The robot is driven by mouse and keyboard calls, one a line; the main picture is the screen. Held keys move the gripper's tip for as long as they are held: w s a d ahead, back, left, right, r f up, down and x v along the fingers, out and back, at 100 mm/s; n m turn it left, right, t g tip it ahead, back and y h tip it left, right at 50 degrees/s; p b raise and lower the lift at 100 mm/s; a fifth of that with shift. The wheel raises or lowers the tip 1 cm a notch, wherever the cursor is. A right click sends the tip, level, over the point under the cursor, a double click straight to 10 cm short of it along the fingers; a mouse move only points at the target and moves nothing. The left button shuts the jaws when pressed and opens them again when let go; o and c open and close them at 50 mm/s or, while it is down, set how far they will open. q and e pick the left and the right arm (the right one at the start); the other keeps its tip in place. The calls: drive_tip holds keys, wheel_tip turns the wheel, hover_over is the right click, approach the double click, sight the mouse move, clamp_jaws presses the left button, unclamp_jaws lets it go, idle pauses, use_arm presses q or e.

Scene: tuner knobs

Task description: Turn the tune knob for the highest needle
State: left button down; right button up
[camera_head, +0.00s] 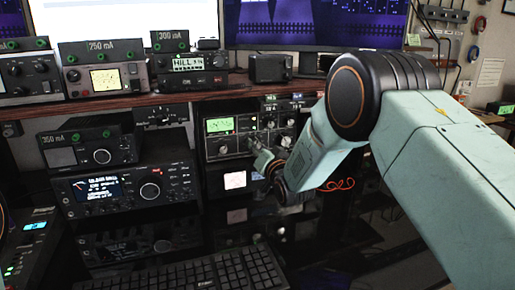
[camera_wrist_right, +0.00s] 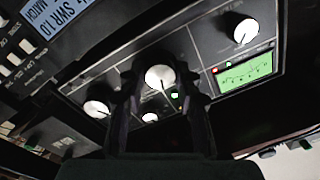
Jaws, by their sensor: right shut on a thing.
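The tuner (camera_head: 240,147) is a dark box under the shelf with several white-capped knobs and a green-lit meter (camera_head: 220,125). The meter also shows in the right wrist view (camera_wrist_right: 246,72), tilted; its needle is too small to read surely. My right gripper (camera_head: 264,157) reaches the tuner's front from the right. In the right wrist view its two dark fingers stand on either side of a white-faced knob (camera_wrist_right: 160,77) and are shut on it. Other white knobs (camera_wrist_right: 96,109) and (camera_wrist_right: 243,31) are apart from the fingers. My left gripper is not in view.
A shelf (camera_head: 130,104) above holds boxes with green knobs. A larger radio (camera_head: 125,187) stands left of the tuner, with a box marked 350 mA (camera_head: 90,145) above it. A keyboard (camera_head: 195,272) lies in front. A red cable (camera_head: 338,185) is right of my gripper.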

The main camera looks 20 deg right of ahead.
drive_tip(key=o, duration=1.2)
drive_tip(key=shift+c, duration=0.2)
drive_tip(key=s+d, duration=0.1)
drive_tip(key=s, duration=1.1)
drive_tip(key=shift+f, duration=0.1)
idle(0.6)
